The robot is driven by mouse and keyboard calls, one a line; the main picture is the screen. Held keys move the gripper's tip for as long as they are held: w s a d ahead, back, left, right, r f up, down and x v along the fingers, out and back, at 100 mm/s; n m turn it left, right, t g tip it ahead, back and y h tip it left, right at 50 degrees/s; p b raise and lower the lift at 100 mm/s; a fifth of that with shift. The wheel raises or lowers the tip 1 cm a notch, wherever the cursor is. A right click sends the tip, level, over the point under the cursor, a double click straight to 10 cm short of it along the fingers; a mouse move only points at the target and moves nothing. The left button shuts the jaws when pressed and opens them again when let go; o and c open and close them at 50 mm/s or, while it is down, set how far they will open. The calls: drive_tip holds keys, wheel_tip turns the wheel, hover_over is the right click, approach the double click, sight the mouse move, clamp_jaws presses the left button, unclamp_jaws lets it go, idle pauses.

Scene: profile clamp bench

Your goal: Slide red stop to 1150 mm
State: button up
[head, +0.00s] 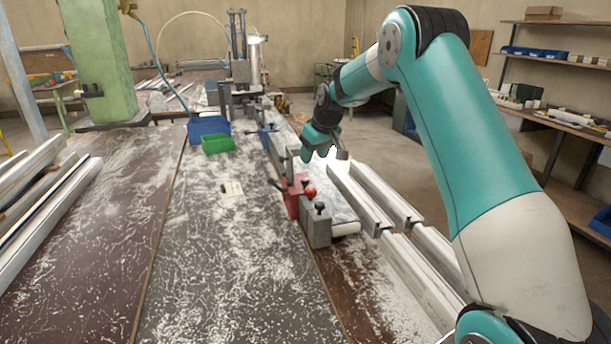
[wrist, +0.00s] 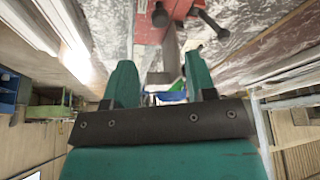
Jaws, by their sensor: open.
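The red stop (head: 294,198) sits on the rail along the bench edge, with a red ball knob and a black-topped lever. In the wrist view the red stop (wrist: 172,14) is at the top edge, beyond the fingertips and partly cut off. My gripper (head: 322,152) is above the rail, a little farther back than the red stop and apart from it. In the wrist view my gripper (wrist: 160,85) has its two teal fingers spread, with nothing held between them. No readable millimetre marks show, so the 1150 mm position cannot be told.
A grey block with a black knob (head: 317,226) stands just nearer than the red stop. Green (head: 217,143) and blue bins (head: 207,125) stand left. Aluminium profiles (head: 362,199) lie right. Shavings litter the bench.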

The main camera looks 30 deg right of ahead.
sight(305, 179)
drive_tip(key=p+x, duration=0.2)
drive_tip(key=x, duration=0.8)
drive_tip(key=shift+a, duration=0.15)
drive_tip(key=shift+c, duration=0.5)
